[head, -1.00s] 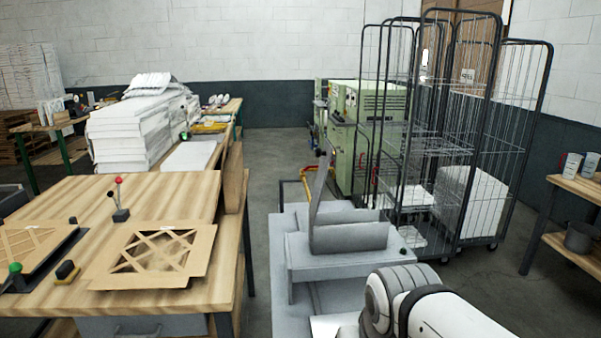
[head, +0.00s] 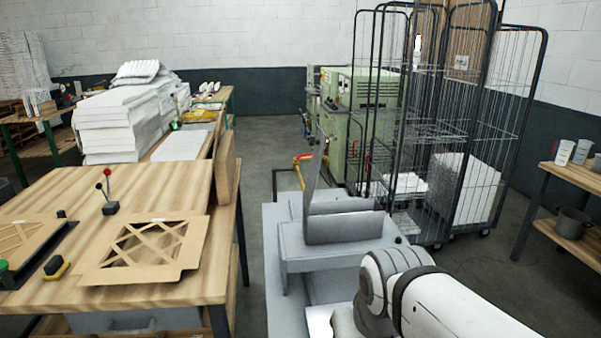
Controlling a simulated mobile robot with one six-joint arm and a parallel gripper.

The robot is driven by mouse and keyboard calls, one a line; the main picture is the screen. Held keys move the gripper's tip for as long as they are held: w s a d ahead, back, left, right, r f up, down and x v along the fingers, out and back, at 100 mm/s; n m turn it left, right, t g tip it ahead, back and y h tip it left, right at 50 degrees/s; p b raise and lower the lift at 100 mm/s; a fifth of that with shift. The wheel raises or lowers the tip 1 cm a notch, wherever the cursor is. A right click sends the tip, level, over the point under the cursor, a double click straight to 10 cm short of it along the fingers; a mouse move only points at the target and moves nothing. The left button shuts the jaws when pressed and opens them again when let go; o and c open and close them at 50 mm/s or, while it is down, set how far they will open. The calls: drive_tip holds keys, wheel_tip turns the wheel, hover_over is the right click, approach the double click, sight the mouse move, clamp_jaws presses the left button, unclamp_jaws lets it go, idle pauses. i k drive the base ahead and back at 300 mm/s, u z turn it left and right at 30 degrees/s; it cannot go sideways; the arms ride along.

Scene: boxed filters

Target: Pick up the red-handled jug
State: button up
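Two small light-coloured jugs stand on the top of a wooden bench at the right edge in the head view. The left jug (head: 564,152) seems to have a touch of red at its handle side, but it is too small to be sure. The other jug (head: 582,151) stands right beside it, its handle colour unclear. My white arm shows at the bottom centre, well to the left of the bench. My gripper is out of view.
The wooden bench (head: 575,175) has a grey pot (head: 572,222) on its lower shelf. A wire roll cage (head: 470,130) stands left of it. A wooden table (head: 190,185) with cardboard frames (head: 145,250) is at left. Bare floor lies between the cage and the bench.

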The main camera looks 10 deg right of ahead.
sight(563, 153)
drive_tip(key=z, duration=0.7)
drive_tip(key=k, duration=1.05)
drive_tip(key=z, duration=3.65)
drive_tip(key=i, duration=0.1)
drive_tip(key=u, duration=2.4)
drive_tip(key=i, duration=1.75)
drive_tip(key=u, duration=0.5)
drive_tip(key=i, duration=3.9)
drive_tip(key=z, duration=0.3)
drive_tip(key=i, duration=1.15)
